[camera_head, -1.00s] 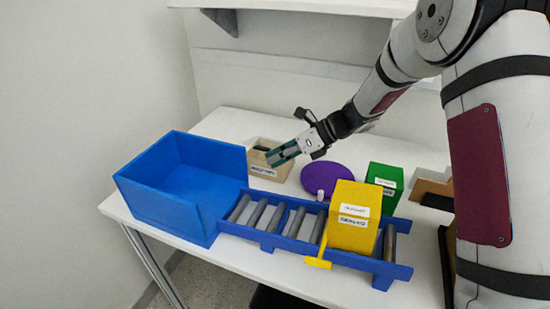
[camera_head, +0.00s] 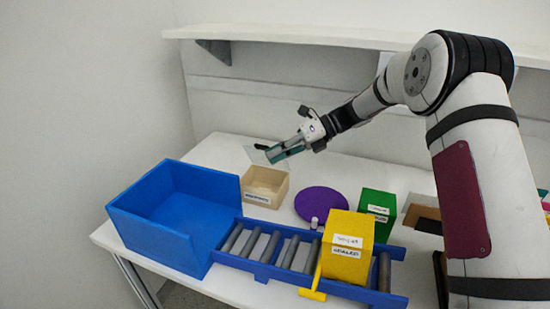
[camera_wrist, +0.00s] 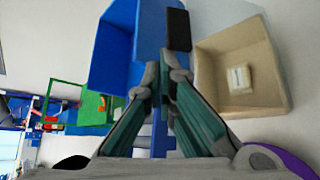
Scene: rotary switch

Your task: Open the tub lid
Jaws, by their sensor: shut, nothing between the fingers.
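The tub (camera_head: 264,203) is a beige open box with a white label, on the table behind the blue bin. It also shows in the wrist view (camera_wrist: 270,85), with a small pale block inside. The lid (camera_head: 256,156) is a clear, thin panel with a black handle, in the air above the tub and off its rim. In the wrist view the lid's black handle (camera_wrist: 178,30) lies just beyond the fingertips. My gripper (camera_head: 275,155) is shut beside the lid, above the tub; the contact between fingers and handle is not clear.
A large blue bin (camera_head: 142,242) stands at left. A blue roller conveyor (camera_head: 263,270) runs along the front with a yellow box (camera_head: 346,255) on it. A purple disc (camera_head: 320,200) and a green box (camera_head: 377,203) stand behind. The table behind the tub is clear.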

